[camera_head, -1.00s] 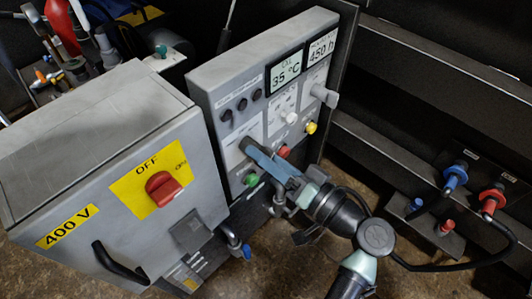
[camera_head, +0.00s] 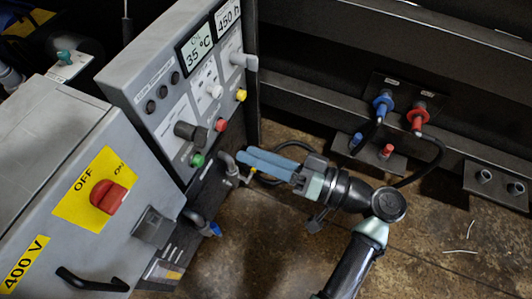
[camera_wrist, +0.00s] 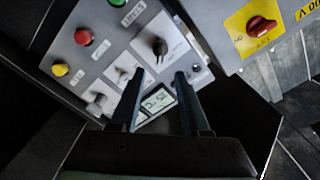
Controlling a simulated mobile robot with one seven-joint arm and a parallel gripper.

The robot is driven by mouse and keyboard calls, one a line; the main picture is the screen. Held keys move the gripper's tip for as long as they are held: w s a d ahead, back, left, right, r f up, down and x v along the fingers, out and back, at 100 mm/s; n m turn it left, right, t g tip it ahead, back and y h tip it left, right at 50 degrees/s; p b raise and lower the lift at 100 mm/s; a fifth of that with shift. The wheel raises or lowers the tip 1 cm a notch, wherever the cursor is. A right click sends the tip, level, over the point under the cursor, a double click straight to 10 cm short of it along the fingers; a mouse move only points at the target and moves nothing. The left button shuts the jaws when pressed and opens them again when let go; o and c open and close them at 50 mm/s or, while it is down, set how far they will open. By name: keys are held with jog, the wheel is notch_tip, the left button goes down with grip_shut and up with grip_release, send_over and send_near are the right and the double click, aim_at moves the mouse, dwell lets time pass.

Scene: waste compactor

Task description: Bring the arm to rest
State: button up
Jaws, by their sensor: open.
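My gripper (camera_head: 242,163) has two blue fingers and is apart from the grey control panel (camera_head: 128,75), in front of its lower right side. Its fingers are open with nothing between them; in the wrist view my gripper (camera_wrist: 158,76) points towards the panel. The arm is bent, with its elbow-like joint to the right of the gripper. The panel carries a dark rotary knob (camera_head: 190,133), a green button (camera_head: 197,160), a red button (camera_head: 220,125) and a yellow button (camera_head: 241,95). Its displays read 35 °C and 450 h.
A grey 400 V cabinet (camera_head: 50,130) with a red switch (camera_head: 108,197) stands at the left. Blue (camera_head: 382,104) and red (camera_head: 418,116) connectors with cables sit at the back right. Dark rails (camera_head: 330,60) run behind. Brown floor lies open at the lower right.

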jog(key=shift+v, duration=0.85)
jog(key=w+r+m+t+h, duration=0.1)
jog(key=w+r+t+h, duration=0.4)
jog(key=w+r+h, duration=0.5)
jog(key=w+d+r+m+t, duration=0.1)
jog(key=w+r+t, duration=0.35)
jog(key=r, duration=0.75)
jog(key=s+r+m+t+h, duration=0.1)
jog(key=s+r+t+h, duration=0.2)
jog(key=s+r+t, duration=0.75)
jog(key=s+r+m+t+h, duration=0.15)
jog(key=s+r+h, duration=0.3)
jog(key=r, duration=1.25)
notch_tip(320, 180, up, 36)
jog(key=p, duration=3.6)
jog(key=shift+s+d, duration=0.3)
jog(key=shift+d, duration=0.15)
jog(key=shift+y, duration=0.25)
